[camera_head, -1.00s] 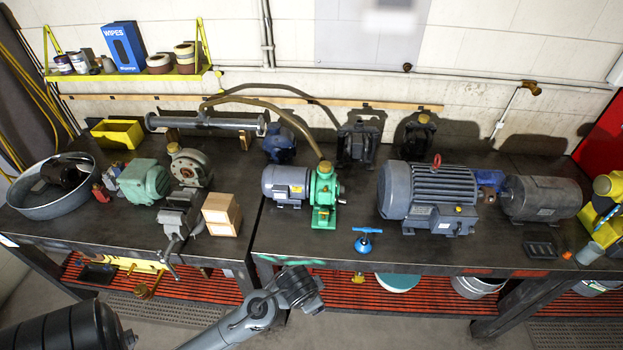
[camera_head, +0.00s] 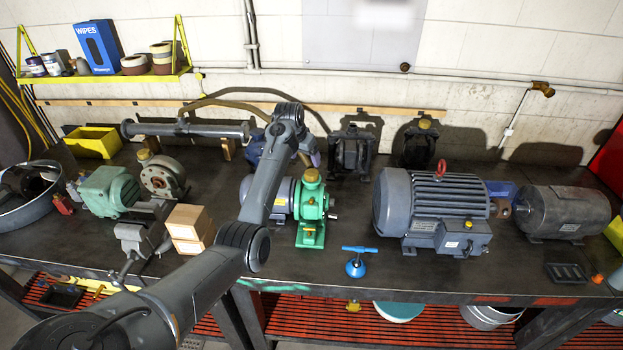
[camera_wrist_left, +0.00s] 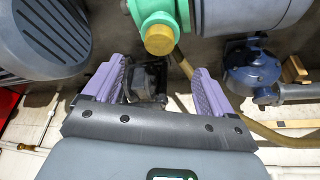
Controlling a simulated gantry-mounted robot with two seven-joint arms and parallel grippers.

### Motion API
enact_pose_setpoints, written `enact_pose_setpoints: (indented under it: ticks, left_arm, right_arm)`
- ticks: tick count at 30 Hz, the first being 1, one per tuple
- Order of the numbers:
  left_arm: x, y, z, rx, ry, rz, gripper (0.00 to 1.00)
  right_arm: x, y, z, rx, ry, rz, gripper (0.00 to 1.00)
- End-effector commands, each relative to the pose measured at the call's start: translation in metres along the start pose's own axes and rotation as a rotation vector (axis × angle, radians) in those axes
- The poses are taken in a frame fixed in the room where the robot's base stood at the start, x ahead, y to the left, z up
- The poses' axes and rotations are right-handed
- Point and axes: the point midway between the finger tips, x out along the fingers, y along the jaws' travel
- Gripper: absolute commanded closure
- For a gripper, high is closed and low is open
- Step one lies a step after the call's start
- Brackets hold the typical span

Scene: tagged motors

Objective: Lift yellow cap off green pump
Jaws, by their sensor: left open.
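The green pump (camera_head: 311,204) stands on the bench, joined to a grey motor. Its yellow cap (camera_head: 312,175) sits on top. My left arm reaches across from the lower left, and its gripper (camera_head: 313,158) is just behind and above the cap, partly hidden by the wrist. In the left wrist view, the purple fingers of this gripper (camera_wrist_left: 160,66) are spread and empty. There the yellow cap (camera_wrist_left: 158,40) shows just beyond the fingertips, roughly centred between them, on the green pump body (camera_wrist_left: 152,12). I see no contact. My right gripper is not in view.
A large grey motor (camera_head: 432,207) stands right of the pump. A curved brown hose (camera_head: 215,101) runs behind my arm.

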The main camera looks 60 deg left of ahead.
Motion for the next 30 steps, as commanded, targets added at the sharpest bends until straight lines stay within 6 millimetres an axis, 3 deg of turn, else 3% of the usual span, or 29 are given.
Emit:
enact_pose_setpoints:
  ticks: [9, 17, 30]
  left_arm:
    - [0.04, -0.001, -0.001, -0.003, -0.002, 0.006, 0.15]
    - [0.052, 0.0, -0.001, -0.003, 0.0, 0.005, 0.15]
    - [0.093, 0.0, -0.001, -0.003, 0.0, 0.005, 0.15]
  right_arm:
    - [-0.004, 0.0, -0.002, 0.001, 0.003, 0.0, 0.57]
    - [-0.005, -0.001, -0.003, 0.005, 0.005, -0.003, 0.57]
    - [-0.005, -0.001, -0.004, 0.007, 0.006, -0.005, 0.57]
